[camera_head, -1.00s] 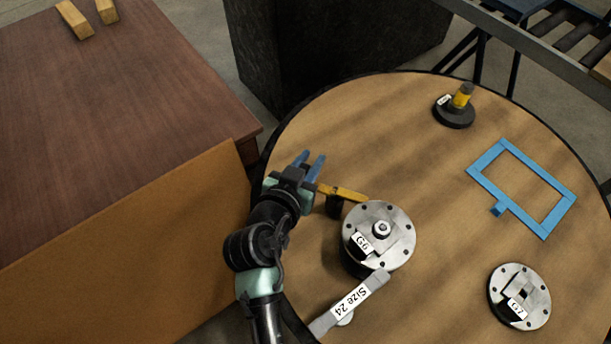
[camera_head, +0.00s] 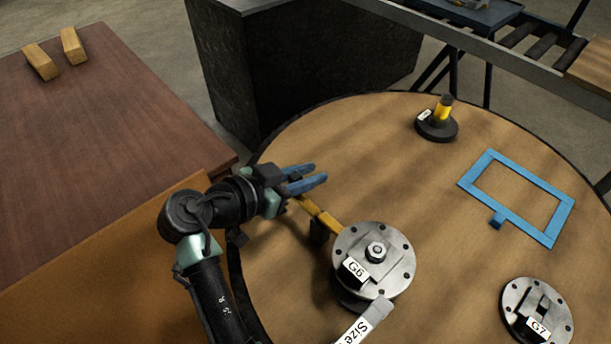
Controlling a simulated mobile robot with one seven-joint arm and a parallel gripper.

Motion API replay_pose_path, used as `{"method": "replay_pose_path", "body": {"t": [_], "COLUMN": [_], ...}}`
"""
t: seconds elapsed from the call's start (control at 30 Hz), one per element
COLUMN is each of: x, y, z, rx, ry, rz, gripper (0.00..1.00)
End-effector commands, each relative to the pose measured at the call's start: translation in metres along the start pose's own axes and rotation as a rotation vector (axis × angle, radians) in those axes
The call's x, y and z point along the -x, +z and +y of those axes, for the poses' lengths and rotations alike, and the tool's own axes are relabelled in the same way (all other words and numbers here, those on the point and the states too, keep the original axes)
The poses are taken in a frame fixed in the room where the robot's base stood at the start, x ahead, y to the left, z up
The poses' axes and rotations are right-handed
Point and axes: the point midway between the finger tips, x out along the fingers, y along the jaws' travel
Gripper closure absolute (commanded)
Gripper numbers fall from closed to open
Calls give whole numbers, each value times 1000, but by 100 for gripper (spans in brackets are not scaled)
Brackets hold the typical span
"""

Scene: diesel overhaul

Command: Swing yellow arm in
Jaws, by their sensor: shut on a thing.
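The yellow arm (camera_head: 327,219) is a short bar at the upper left edge of the round metal fixture labelled G6 (camera_head: 386,278). It points up and left from the fixture, with a dark block under it. A bolt head (camera_head: 376,251) stands at the centre of the fixture's top plate.
A wrench labelled "Size" (camera_head: 373,314) lies at the fixture's lower side. On the round table (camera_head: 420,180) are a blue frame (camera_head: 483,162), a second fixture labelled G7 (camera_head: 513,296) and a black-based yellow post (camera_head: 437,127). A brown table (camera_head: 110,130) stands left. Table surface right of my gripper is clear.

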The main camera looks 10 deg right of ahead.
Motion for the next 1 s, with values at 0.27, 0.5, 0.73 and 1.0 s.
{"method": "replay_pose_path", "body": {"t": [0.27, 0.5, 0.73, 1.0], "x": [-1, -1, -1, 16], "y": [0, 0, 0, -1], "z": [1, 1, 0, -1], "rx": [-3, -3, -2, 0], "ry": [6, 5, 4, 0], "rz": [-2, -1, -1, 0], "gripper": [100, 52, 45, 45]}}
